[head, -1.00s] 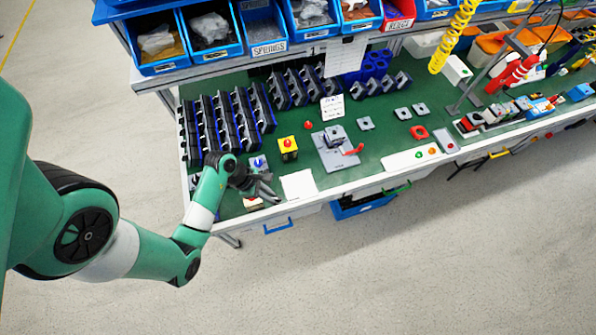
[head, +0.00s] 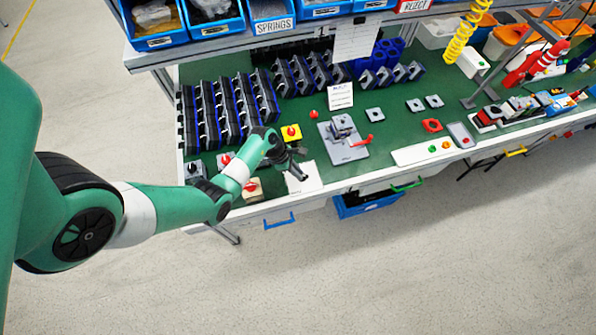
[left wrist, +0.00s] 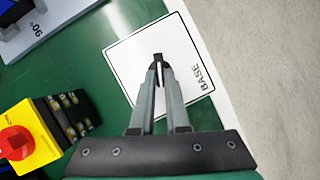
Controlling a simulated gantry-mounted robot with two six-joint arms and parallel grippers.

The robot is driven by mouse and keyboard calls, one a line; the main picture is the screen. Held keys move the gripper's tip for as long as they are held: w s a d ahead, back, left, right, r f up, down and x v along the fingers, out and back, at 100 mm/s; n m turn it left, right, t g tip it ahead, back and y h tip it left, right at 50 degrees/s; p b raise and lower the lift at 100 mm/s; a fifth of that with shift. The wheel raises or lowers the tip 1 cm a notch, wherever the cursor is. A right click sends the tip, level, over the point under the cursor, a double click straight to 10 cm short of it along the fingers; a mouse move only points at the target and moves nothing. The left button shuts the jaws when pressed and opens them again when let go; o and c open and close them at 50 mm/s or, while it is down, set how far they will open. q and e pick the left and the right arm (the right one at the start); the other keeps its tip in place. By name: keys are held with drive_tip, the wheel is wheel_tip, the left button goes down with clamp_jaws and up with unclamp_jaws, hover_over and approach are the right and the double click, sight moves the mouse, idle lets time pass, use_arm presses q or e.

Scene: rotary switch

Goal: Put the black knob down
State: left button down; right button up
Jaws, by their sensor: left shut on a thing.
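My left gripper (head: 297,172) is over the white card at the front edge of the green bench. In the left wrist view its fingers (left wrist: 159,75) are shut on the small black knob (left wrist: 158,57), which shows at the fingertips against the card. The fingers hide most of the knob. The white card (left wrist: 125,60), marked BASE, lies flat on the bench and also shows in the head view (head: 311,182). I cannot tell whether the knob touches the card. My right gripper is not in view.
A yellow switch box with a red knob (left wrist: 17,143) stands left of the card. A grey plate (head: 345,152) with a fixture and red handle lies behind it to the right. Racks of dark holders (head: 230,110) fill the back left. A white control panel (head: 428,151) is to the right.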

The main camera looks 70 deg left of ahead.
use_arm(q)
drive_tip(key=shift+f, duration=0.1)
drive_tip(key=shift+f, duration=0.15)
drive_tip(key=c, duration=0.9)
unclamp_jaws()
